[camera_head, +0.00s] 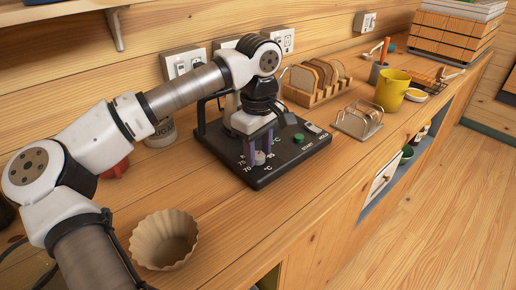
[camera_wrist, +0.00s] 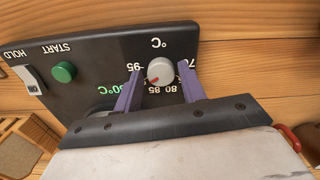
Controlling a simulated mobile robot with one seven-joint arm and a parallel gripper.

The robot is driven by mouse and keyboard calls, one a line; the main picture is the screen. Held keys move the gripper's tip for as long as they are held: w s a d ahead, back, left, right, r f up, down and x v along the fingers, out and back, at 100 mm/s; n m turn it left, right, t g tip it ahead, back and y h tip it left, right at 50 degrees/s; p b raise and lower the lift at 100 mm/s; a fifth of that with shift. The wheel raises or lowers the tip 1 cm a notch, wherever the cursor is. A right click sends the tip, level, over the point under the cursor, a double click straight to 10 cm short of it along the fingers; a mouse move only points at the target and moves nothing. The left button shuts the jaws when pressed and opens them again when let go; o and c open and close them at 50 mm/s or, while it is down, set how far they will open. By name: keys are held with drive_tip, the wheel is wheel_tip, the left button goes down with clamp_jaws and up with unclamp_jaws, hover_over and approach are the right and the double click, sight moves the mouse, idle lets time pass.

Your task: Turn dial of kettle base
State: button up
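The black kettle base (camera_head: 290,165) lies on the wooden counter, with its printed panel facing up. Its grey round dial (camera_wrist: 161,70) has a red mark at its lower left, near the printed 85 in the wrist view. In the head view the dial (camera_head: 260,158) is partly hidden by my fingers. My gripper (camera_head: 259,153) points down over the dial. Its two purple fingers stand apart on either side of the dial in the wrist view (camera_wrist: 160,80), with small gaps visible. I cannot tell how deep the fingertips reach.
A green START button (camera_wrist: 64,71) and a HOLD switch (camera_wrist: 29,79) sit on the same panel. A beige fluted bowl (camera_head: 165,240) stands in front. A toast rack (camera_head: 358,120), yellow cup (camera_head: 392,90) and bread in a wooden holder (camera_head: 315,94) stand right and behind.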

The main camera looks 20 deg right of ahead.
sight(259, 155)
drive_tip(key=shift+o, duration=1)
wheel_tip(259, 155, up, 14)
drive_tip(key=shift+s+f, duration=0.1)
drive_tip(key=shift+f, duration=0.1)
